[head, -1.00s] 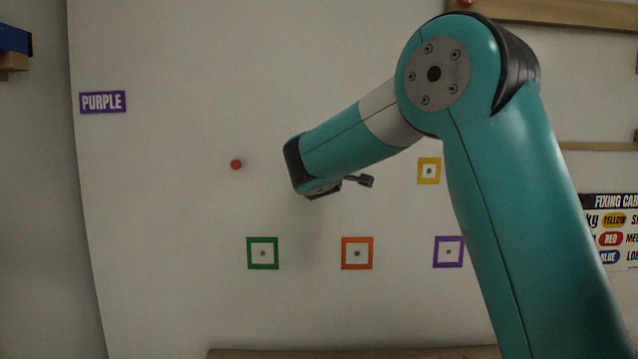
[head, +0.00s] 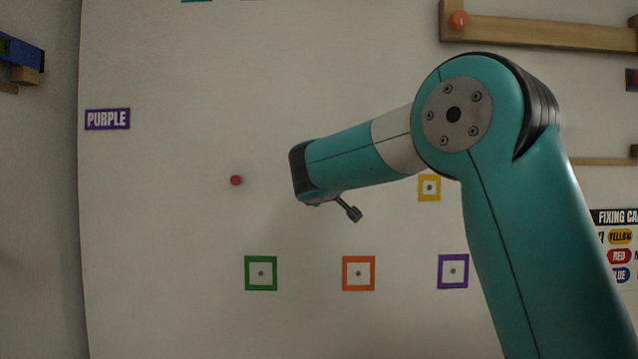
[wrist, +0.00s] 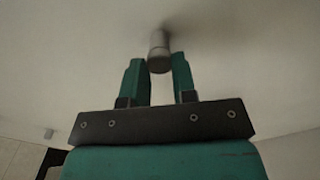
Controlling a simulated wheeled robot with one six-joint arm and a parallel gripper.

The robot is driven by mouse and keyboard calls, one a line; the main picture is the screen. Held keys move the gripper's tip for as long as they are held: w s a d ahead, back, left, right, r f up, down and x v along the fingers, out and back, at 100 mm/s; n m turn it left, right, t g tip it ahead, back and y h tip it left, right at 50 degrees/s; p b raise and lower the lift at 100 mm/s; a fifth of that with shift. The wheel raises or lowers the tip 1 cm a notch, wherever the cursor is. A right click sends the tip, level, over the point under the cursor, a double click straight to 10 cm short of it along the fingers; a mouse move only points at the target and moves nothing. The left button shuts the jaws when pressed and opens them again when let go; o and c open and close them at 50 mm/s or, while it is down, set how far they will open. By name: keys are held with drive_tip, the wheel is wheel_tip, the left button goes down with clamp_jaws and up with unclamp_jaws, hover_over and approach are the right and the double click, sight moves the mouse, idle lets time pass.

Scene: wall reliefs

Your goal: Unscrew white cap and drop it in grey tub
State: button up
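The pale grey-white cap (wrist: 159,58) sticks out from the wall in the wrist view. My gripper (wrist: 158,66) has its two teal fingers on either side of the cap's near end, with no clear gap between fingers and cap. It looks shut on the cap, which lines up with the wall mount behind it. In the head view the end of my arm is close to the white wall panel, and it hides the cap and fingers. The grey tub is not in view.
A red peg (head: 236,180) is left of my arm. Green (head: 261,273), orange (head: 358,273), purple (head: 453,271) and yellow (head: 429,188) square frames are on the panel. A wooden ledge (head: 540,33) is at upper right. A small grey peg (wrist: 48,133) shows in the wrist view.

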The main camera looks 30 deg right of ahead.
drive_tip(key=shift+r+n+p, duration=0.35)
drive_tip(key=shift+n+p, duration=0.45)
drive_tip(key=shift+p, duration=0.1)
drive_tip(key=n+p, duration=0.2)
drive_tip(key=n, duration=0.1)
drive_tip(key=shift+f+n, duration=0.3)
drive_tip(key=shift+f, duration=0.05)
drive_tip(key=n+p, duration=0.4)
drive_tip(key=n, duration=0.1)
drive_tip(key=shift+p, duration=0.3)
